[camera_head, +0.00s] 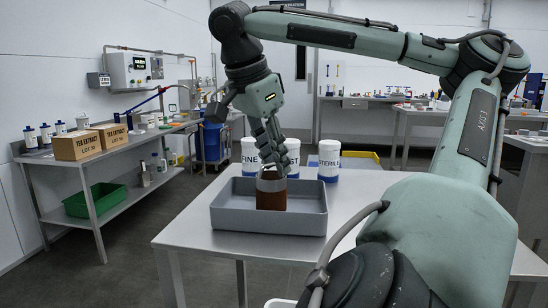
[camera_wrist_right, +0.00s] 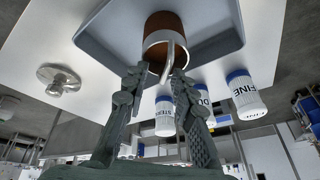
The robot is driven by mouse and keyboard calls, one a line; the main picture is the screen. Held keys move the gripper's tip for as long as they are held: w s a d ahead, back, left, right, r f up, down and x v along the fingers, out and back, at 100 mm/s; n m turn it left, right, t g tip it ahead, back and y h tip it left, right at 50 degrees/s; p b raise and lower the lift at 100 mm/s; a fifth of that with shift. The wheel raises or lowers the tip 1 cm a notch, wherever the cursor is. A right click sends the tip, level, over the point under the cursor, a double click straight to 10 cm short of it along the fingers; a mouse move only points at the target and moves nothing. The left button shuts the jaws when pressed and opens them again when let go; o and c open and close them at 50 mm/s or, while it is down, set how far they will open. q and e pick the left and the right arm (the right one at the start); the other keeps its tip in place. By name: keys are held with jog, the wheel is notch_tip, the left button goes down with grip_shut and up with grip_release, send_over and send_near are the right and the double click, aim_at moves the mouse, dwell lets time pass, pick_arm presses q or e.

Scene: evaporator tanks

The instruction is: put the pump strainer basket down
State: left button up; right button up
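The pump strainer basket (camera_head: 271,195) is a brown cylinder with a silver rim band and a thin bail handle. It stands upright inside the grey tray (camera_head: 232,221) on the steel table. In the right wrist view the basket (camera_wrist_right: 163,24) shows with its handle (camera_wrist_right: 170,55) toward me. My right gripper (camera_head: 268,140) is above the basket, pointing down. In the wrist view its fingers (camera_wrist_right: 160,78) are apart, one on each side of the handle, with a visible gap on the left side. My left gripper is not in view.
White bottles with blue lids (camera_head: 329,160) stand behind the tray. A metal lid-like piece with a knob (camera_wrist_right: 58,80) lies on the table beside the tray. A side bench (camera_head: 110,152) at the left holds cardboard boxes. The table front right of the tray is mostly behind my arm.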

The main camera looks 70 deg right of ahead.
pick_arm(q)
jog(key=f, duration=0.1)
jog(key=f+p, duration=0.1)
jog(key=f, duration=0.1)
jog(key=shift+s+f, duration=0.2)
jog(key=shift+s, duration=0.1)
pick_arm(e)
jog(key=v, duration=1.2)
